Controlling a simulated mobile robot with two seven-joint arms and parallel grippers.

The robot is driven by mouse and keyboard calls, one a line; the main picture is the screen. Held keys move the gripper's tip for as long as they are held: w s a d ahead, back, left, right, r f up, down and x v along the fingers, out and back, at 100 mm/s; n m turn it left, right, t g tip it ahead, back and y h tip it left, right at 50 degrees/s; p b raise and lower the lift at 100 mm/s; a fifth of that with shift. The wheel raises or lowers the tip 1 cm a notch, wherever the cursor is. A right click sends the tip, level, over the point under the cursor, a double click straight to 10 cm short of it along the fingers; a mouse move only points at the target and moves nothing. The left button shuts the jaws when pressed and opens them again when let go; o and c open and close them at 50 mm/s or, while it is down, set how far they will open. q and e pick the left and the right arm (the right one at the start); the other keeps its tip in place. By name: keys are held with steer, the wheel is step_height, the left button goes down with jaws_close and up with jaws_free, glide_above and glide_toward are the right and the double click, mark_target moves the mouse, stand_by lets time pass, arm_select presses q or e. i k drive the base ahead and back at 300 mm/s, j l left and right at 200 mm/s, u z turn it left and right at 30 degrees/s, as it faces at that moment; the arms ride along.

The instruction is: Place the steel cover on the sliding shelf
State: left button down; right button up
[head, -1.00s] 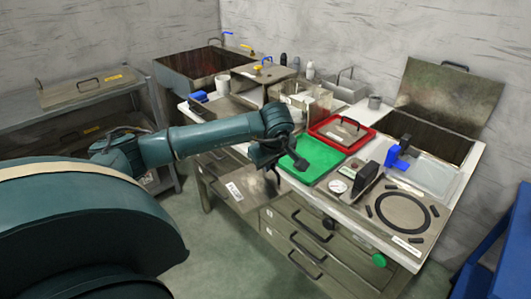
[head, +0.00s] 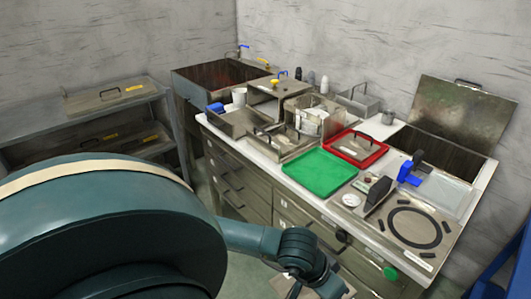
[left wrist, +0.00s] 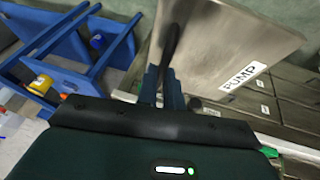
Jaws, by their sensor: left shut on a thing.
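My left gripper (left wrist: 160,88) is shut on the dark handle of a steel cover (left wrist: 225,45) in the left wrist view. The cover is a flat metal plate with a white label reading PUMP. In the head view my left wrist is low in the middle, in front of the bench drawers, and only a sliver of the cover (head: 283,284) shows below it. A grey metal rack with shelves (head: 40,142) stands at the back left; I cannot tell which shelf slides. Another steel cover (head: 95,98) with a yellow label lies on its top. My right gripper is not in view.
The bench (head: 320,207) holds a green mat (head: 320,172), a red tray (head: 380,153), steel bins and a plate with a black ring (head: 412,227). A green knob (head: 390,272) sticks out in front. Blue frames (left wrist: 60,50) stand on the floor.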

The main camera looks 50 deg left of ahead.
mark_target(241, 121)
steer(key=j+z, duration=0.65)
steer(key=z, duration=0.25)
steer(key=k+j+z, duration=0.2)
steer(key=j, duration=0.2)
steer(key=k+j+z, duration=0.2)
steer(key=j, duration=0.2)
steer(key=k+j+z, duration=0.1)
steer(key=k+j, duration=0.15)
steer(key=j, duration=0.15)
steer(key=k+j+z, duration=0.1)
steer(key=k+j, duration=0.5)
steer(key=j, duration=0.2)
steer(key=k+j, duration=0.35)
steer(key=j, duration=0.2)
steer(key=k+j+z, duration=0.1)
steer(key=k+j, duration=0.25)
steer(key=j, duration=0.2)
